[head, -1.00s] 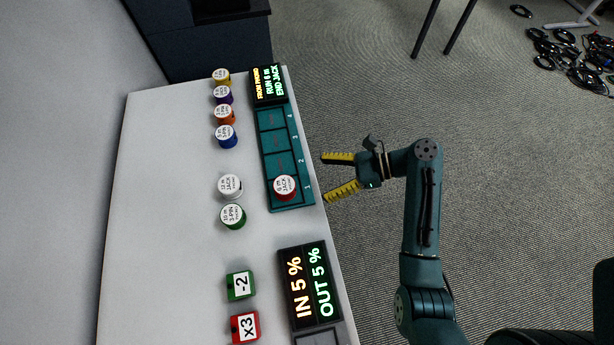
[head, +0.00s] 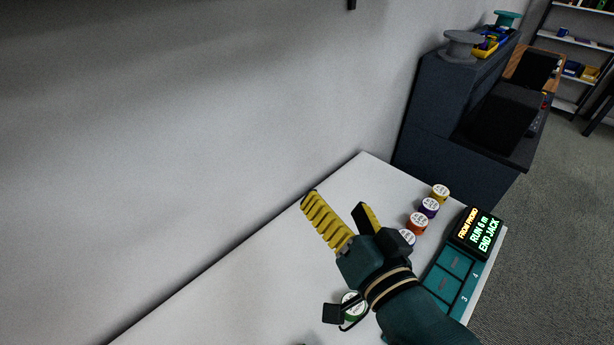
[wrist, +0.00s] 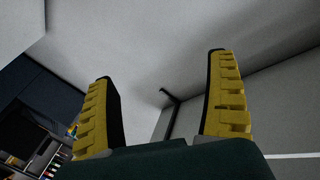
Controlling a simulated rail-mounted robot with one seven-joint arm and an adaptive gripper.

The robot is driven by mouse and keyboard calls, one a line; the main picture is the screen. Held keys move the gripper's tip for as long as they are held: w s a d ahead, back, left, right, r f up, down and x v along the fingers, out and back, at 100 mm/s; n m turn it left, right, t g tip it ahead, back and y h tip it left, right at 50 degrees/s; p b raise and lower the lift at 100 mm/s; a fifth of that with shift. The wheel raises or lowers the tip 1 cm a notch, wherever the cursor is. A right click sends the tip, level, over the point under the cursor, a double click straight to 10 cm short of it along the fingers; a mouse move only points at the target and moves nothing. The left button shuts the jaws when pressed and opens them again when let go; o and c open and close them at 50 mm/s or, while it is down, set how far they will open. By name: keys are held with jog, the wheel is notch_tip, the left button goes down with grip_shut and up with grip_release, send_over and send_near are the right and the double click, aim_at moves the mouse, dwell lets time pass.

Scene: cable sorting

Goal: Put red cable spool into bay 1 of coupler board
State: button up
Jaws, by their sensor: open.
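The red cable spool is not seen in either current view; one second ago it lay in bay 1 of the coupler board. The teal coupler board (head: 437,281) shows only its far part in the head view, with bays 3 and 4 empty. Bay 1 is out of frame or behind my arm. My gripper (head: 334,203) is raised in front of the white table, its yellow-padded fingers spread and pointing up and away. In the wrist view the gripper (wrist: 160,66) is open with nothing between its fingers.
Yellow (head: 440,191), purple (head: 429,206), orange (head: 417,222) and partly hidden blue (head: 408,237) spools line the table beside the board. A green spool (head: 352,307) sits near my wrist. A lit display (head: 478,232) tops the board. A dark cabinet (head: 440,130) stands beyond the table.

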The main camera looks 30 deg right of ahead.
jog(key=s+a+r+n+t, duration=0.1)
jog(key=a+r+n+t, duration=0.1)
jog(key=a+r+n, duration=0.2)
jog(key=s+a+r+n+t+y, duration=0.1)
jog(key=s+a+r+n+t, duration=0.1)
jog(key=a+r, duration=0.7)
jog(key=shift+s+r+n+t+y, duration=0.3)
jog(key=shift+r+n+t, duration=0.25)
jog(key=shift+n, duration=0.45)
